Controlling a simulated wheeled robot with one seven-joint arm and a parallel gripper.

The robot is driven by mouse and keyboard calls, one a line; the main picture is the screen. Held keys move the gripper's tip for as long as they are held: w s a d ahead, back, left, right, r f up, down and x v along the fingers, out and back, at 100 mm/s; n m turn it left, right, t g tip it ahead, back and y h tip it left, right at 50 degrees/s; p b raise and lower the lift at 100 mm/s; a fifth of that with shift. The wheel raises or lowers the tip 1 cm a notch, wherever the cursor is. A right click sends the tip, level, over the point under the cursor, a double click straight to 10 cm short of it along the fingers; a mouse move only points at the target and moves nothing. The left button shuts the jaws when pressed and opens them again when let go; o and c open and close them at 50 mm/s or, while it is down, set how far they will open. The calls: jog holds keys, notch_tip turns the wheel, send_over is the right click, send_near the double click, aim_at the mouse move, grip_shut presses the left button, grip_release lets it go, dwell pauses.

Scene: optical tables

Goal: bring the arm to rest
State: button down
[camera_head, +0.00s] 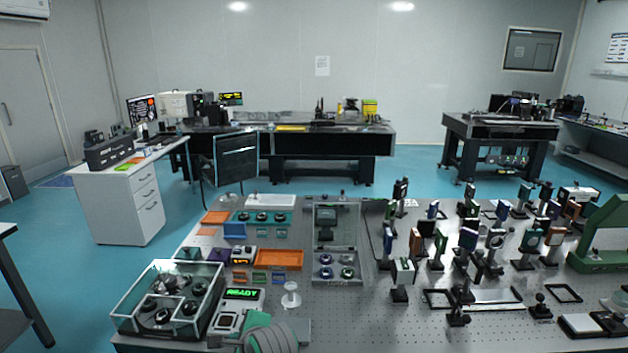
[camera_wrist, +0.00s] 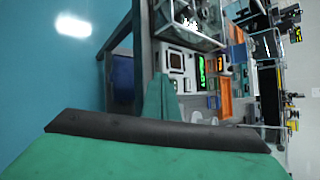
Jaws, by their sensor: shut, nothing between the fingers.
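My gripper (camera_wrist: 160,112) shows in the wrist view as green parts with a dark strip across the near one. It is shut with nothing held. The wrist view looks sideways, so the table appears turned. In the head view, a grey and green part of my arm (camera_head: 270,338) shows at the bottom edge, in front of the near optical table (camera_head: 340,325). The rest of the arm is out of view. I cannot tell the exact gap between the gripper and the table.
On the near table are a glass-walled box (camera_head: 168,298), a device reading "READY" (camera_head: 240,305), a white spool-like stand (camera_head: 291,296), orange trays (camera_head: 280,260) and several optical mounts (camera_head: 460,250). Blue floor (camera_head: 90,285) is open at the left, and it also fills the wrist view's left.

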jog(key=s+d+f+n+t+h, duration=0.1)
jog(key=s+d+f+n+t, duration=0.25)
jog(key=s+f, duration=0.55)
jog(key=s+d+f+n+t+h, duration=0.1)
jog(key=s+d+f+n+t, duration=0.2)
jog(key=s+f, duration=0.6)
jog(key=s+d+r+n+h, duration=0.1)
jog(key=s+d+n, duration=0.3)
jog(key=s, duration=0.4)
jog(key=s+d+r+n+t+h, duration=0.1)
jog(key=s+d+r+n, duration=0.3)
jog(key=s, duration=0.5)
jog(key=s+d+r+n+h, duration=0.2)
jog(key=s+d+n, duration=0.2)
jog(key=s, duration=0.4)
jog(key=shift+s+d+r, duration=0.15)
jog(key=shift+s+d, duration=0.1)
jog(key=shift+s, duration=0.1)
jog(key=shift+t, duration=0.25)
